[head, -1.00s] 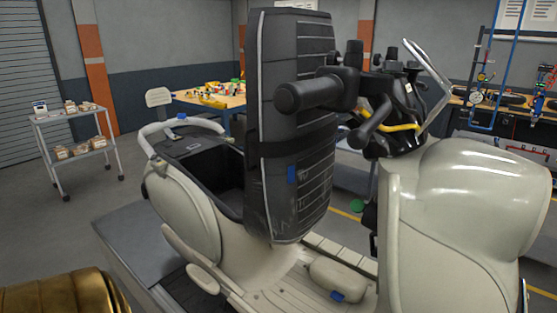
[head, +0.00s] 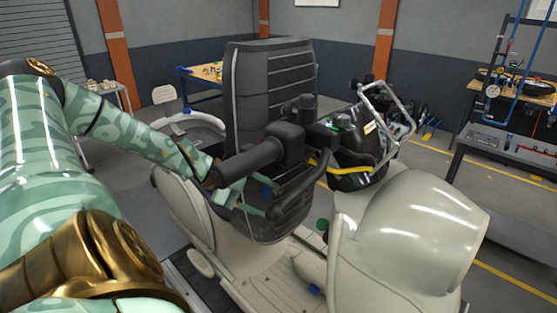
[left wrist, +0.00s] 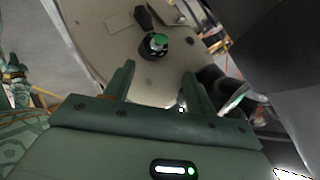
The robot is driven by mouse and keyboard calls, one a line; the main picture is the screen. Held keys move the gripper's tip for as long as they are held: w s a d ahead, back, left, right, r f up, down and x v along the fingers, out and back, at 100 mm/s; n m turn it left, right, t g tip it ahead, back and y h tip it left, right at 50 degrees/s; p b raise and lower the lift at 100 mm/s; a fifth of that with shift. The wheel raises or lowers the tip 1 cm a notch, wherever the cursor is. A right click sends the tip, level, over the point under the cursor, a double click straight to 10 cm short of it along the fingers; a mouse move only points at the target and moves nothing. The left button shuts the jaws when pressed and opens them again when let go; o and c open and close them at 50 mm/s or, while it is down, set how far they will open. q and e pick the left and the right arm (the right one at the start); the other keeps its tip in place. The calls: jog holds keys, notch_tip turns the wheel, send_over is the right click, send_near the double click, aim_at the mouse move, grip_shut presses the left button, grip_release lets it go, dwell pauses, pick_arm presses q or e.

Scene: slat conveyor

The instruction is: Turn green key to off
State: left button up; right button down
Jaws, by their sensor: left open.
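The green key (left wrist: 160,39) sits on a round black switch (left wrist: 150,48) in a beige panel, at the top middle of the left wrist view. Its turn position is too small to read. In the head view the green key (head: 322,225) shows as a small disc at the inner side of the beige front body. My left gripper (left wrist: 158,85) is open and empty, its two fingers pointing toward the panel, apart from the key. In the head view the left gripper (head: 258,199) is beside the black handlebar grip, which partly hides it. My right gripper is not in view.
The black handlebar grip (head: 250,163) and a lever (head: 298,190) are close around my left gripper. The beige front body (head: 410,240) is at right. A workbench (head: 505,150) stands farther right.

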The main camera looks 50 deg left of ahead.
pick_arm(q)
send_near(320, 223)
jog(key=f, duration=0.1)
jog(key=b+x, duration=0.2)
jog(key=b, duration=0.1)
jog(key=b+x, duration=0.6)
jog(key=shift+d+r+b, duration=0.1)
jog(key=shift+r+b, duration=0.2)
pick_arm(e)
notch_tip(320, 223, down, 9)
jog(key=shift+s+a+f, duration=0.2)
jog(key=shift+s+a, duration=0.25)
pick_arm(q)
jog(key=shift+r, duration=0.1)
